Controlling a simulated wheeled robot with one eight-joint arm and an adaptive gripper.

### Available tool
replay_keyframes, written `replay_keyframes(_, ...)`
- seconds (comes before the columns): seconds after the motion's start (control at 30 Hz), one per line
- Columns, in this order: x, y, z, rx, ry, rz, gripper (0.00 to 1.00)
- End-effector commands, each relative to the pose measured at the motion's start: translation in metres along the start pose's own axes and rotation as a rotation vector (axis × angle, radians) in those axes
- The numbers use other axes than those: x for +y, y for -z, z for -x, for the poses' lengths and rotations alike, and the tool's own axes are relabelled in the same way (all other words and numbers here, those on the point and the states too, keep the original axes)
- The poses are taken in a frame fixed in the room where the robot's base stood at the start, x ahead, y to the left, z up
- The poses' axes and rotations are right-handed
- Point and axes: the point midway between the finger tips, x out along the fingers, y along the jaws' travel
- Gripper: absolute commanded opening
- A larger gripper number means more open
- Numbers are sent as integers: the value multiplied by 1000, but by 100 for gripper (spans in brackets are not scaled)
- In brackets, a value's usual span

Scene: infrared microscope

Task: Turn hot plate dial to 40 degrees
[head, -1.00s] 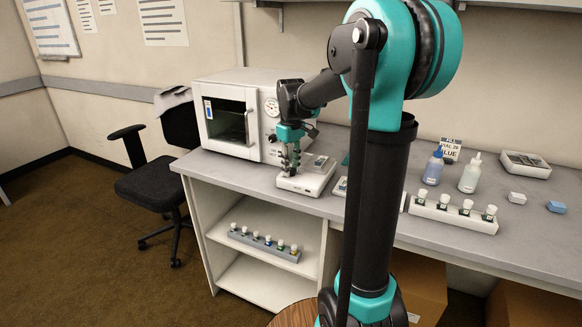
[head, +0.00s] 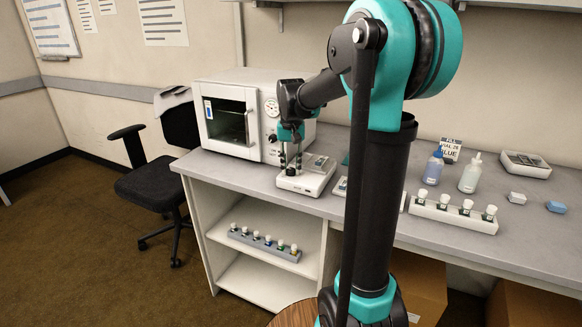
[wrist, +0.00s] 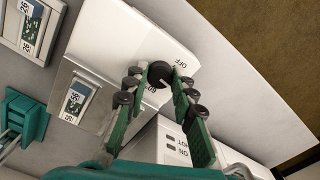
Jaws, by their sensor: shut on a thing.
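In the head view my gripper (head: 291,170) points straight down at the front left of the hot plate. The dial's setting is too small to read.
The white oven (head: 225,145) stands close behind my gripper. A white rack (head: 452,217) with several capped vials and two bottles stand to the right. The bench's front edge is close to the hot plate.

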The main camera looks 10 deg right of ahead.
Motion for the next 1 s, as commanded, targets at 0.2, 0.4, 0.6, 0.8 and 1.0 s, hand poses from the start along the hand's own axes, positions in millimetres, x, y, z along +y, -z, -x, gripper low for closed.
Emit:
replay_keyframes(0.2, 0, 1, 0, 1, 0, -57, 0)
replay_keyframes(0.4, 0, 1, 0, 1, 0, -73, 0)
replay_keyframes(0.6, 0, 1, 0, 1, 0, -73, 0)
replay_keyframes(0.8, 0, 1, 0, 1, 0, -72, 37)
replay_keyframes(1.0, 0, 0, 0, 1, 0, -72, 46)
